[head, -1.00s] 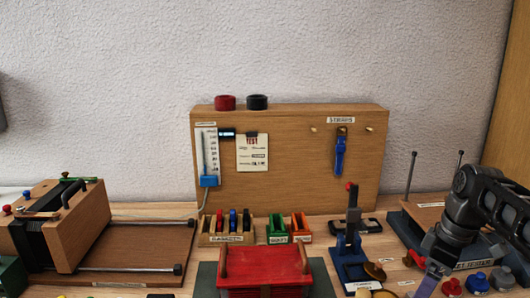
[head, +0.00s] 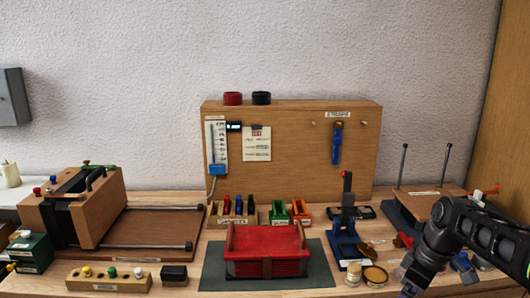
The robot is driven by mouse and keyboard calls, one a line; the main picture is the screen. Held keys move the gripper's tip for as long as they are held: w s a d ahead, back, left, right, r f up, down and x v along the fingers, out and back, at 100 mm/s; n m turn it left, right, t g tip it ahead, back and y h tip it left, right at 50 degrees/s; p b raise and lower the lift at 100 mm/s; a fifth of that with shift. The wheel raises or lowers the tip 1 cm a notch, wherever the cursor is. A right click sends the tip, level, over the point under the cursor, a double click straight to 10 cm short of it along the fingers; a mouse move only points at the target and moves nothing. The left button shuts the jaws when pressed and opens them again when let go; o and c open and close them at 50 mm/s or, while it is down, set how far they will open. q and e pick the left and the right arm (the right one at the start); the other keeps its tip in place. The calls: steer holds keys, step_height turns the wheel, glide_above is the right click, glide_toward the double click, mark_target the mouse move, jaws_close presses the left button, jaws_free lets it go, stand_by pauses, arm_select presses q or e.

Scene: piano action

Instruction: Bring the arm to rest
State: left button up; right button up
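My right arm (head: 468,238) comes in from the right edge and bends down toward the bottom edge at the lower right. It passes in front of the right end of the bench. Its gripper is not visible; the lower part of the arm runs down to the bottom of the picture. My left arm and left gripper do not show in the head view.
The wooden bench holds a red box on a dark mat (head: 318,266), a wooden press-like device (head: 95,208) at left, and a blue stand (head: 346,222). A wooden board (head: 290,150) stands behind. Small round jars (head: 375,275) lie near my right arm.

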steer(key=s+a+f+m+y+p, duration=0.1)
steer(key=a+f+m, duration=0.1)
steer(key=a+f, duration=0.8)
steer(key=s+a+f+m+y, duration=0.15)
steer(key=a+f, duration=0.45)
steer(key=f, duration=0.7)
steer(key=s+a+f+m, duration=0.2)
steer(key=s+a+f, duration=0.2)
steer(key=s, duration=0.2)
steer(key=s+a+f+m, duration=0.2)
steer(key=s+a+f, duration=0.2)
steer(key=s, duration=0.3)
steer(key=s+a+f+m+p, duration=0.1)
steer(key=s+a+f+m, duration=0.1)
steer(key=s, duration=0.4)
step_height(320, 180, down, 3)
steer(key=shift+s+a+r+g, duration=0.1)
steer(key=shift+s+a+g, duration=0.2)
steer(key=shift+a, duration=0.6)
